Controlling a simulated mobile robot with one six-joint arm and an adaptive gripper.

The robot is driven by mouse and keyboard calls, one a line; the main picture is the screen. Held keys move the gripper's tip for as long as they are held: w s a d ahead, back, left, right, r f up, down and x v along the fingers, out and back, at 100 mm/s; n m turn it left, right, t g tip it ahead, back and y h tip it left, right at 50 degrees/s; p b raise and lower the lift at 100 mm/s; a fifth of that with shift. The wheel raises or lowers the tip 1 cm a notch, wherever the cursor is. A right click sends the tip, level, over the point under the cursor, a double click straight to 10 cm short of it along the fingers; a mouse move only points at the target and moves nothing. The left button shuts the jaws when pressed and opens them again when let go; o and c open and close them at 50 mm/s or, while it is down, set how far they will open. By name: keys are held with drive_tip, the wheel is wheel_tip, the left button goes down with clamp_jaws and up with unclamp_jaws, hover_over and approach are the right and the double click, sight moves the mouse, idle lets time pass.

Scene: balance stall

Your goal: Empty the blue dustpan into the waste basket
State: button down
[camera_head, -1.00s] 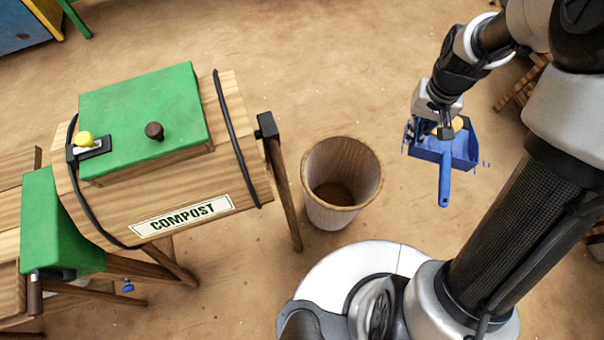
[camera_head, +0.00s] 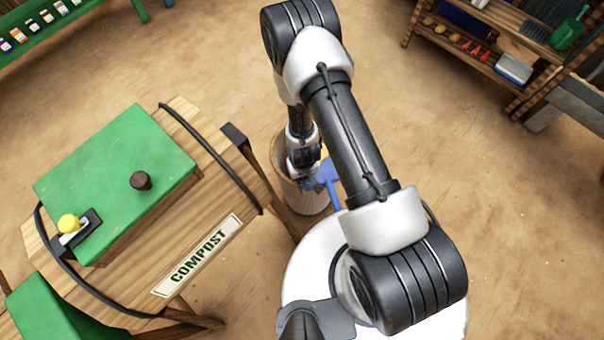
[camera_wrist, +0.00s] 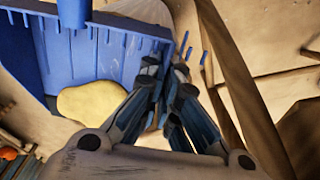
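The blue dustpan (camera_head: 326,173) is held over the right part of the waste basket (camera_head: 305,201), mostly hidden behind my arm in the head view. In the wrist view the dustpan (camera_wrist: 120,55) fills the upper left, its handle at the top, and a pale yellow lump (camera_wrist: 92,101) shows against it. My gripper (camera_wrist: 166,76) has its fingers close together at the pan's side edge, shut on it. In the head view my gripper (camera_head: 304,166) is at the basket's mouth. The wooden basket wall (camera_wrist: 238,85) shows right of the fingers. The basket's inside is mostly hidden.
The wooden compost barrel (camera_head: 225,215) with its green lid (camera_head: 115,180) stands close left of the basket, its support post near the rim. Shelves (camera_head: 480,60) stand at the upper right. The floor between is clear.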

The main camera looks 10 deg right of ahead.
drive_tip(key=shift+w+a+r+g, duration=0.1)
drive_tip(key=shift+w+r+g, duration=0.1)
drive_tip(key=shift+w+g, duration=0.2)
drive_tip(key=shift+a+r+g+p, duration=0.15)
drive_tip(key=shift+a+g+p, duration=0.2)
drive_tip(key=shift+p, duration=0.7)
drive_tip(key=shift+d+g+p, duration=0.15)
drive_tip(key=shift+g+p, duration=0.1)
drive_tip(key=shift+p, duration=0.05)
